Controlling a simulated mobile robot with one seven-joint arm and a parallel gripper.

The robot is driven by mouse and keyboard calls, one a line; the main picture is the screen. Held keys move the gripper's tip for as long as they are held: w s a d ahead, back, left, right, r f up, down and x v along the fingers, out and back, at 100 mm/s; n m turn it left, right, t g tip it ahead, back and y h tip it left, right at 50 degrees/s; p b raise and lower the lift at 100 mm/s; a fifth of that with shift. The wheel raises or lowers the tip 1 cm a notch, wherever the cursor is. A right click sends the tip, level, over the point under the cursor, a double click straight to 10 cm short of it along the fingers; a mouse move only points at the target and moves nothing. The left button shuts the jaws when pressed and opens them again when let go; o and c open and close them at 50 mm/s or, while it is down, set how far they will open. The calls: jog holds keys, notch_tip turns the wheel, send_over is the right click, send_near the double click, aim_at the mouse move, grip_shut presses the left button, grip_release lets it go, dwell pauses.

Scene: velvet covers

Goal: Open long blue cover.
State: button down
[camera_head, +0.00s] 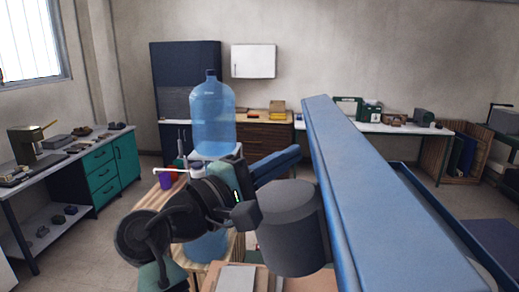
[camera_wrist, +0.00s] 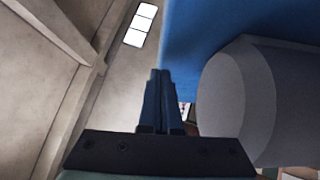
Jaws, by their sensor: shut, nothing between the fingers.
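The long blue cover (camera_head: 385,200) runs from the middle of the head view down to its lower right, seen from above. Its blue side fills the upper right of the wrist view (camera_wrist: 235,35). My gripper (camera_head: 297,152) is just left of the cover's far end. In the wrist view its dark blue fingers (camera_wrist: 160,75) are together and empty, with their tips beside the blue surface. I cannot tell whether they touch it. The cover's underside and hinge are hidden.
A grey cylinder (camera_head: 290,230) stands beside my gripper, left of the cover; it is large in the wrist view (camera_wrist: 235,100). A blue frame (camera_head: 455,225) lies to the right. A water bottle (camera_head: 212,115) and a purple cup (camera_head: 165,181) are behind my arm.

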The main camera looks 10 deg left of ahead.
aim_at(326, 150)
jog(key=shift+d+r, duration=0.15)
jog(key=shift+d, duration=0.45)
jog(key=shift+m+g, duration=0.3)
jog(key=shift+m, duration=0.1)
jog(key=d+r+p, duration=0.2)
jog(key=d+r, duration=0.1)
jog(key=d, duration=0.1)
jog(key=shift+r, duration=0.2)
jog(key=shift+d, duration=0.5)
jog(key=shift+a, duration=0.1)
